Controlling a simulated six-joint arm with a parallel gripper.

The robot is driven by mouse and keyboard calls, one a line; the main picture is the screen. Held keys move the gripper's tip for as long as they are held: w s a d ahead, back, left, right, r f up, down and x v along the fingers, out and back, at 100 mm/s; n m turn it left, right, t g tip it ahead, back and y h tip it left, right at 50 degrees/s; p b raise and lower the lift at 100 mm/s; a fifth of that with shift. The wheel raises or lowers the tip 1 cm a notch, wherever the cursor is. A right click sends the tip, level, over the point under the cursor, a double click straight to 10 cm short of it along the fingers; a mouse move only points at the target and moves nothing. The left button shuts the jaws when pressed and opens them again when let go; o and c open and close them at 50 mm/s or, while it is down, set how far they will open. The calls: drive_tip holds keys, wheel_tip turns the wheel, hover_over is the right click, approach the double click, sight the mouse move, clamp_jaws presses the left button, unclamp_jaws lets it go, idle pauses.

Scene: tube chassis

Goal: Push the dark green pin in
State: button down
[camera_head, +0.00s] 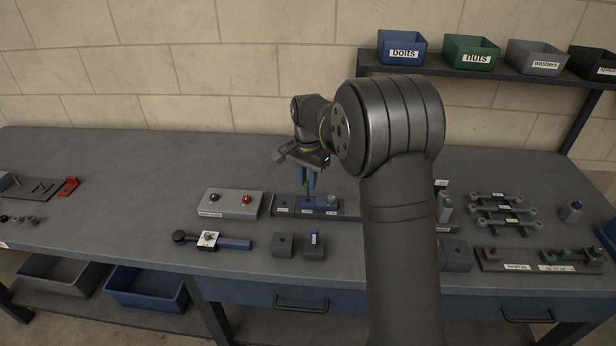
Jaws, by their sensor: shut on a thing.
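My gripper (308,182) points down with its blue fingers over the dark strip fixture (270,208) near the middle of the bench. The fingers are shut on the dark green pin (308,191), which shows as a small green piece between and just below the fingertips. The pin looks upright over the middle part of the fixture. Its lower end is too small to tell whether it is in a hole.
Linkages (502,209) are at right. My arm hides part of the bench.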

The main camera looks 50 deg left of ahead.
sight(308, 197)
drive_tip(key=shift+f, duration=0.3)
idle(0.4)
drive_tip(key=shift+f, duration=2.05)
drive_tip(key=shift+r, duration=0.2)
drive_tip(key=shift+r, duration=2)
drive_tip(key=shift+f, duration=0.25)
drive_tip(key=shift+f, duration=1.9)
drive_tip(key=shift+r, duration=0.15)
drive_tip(key=shift+r, duration=2.05)
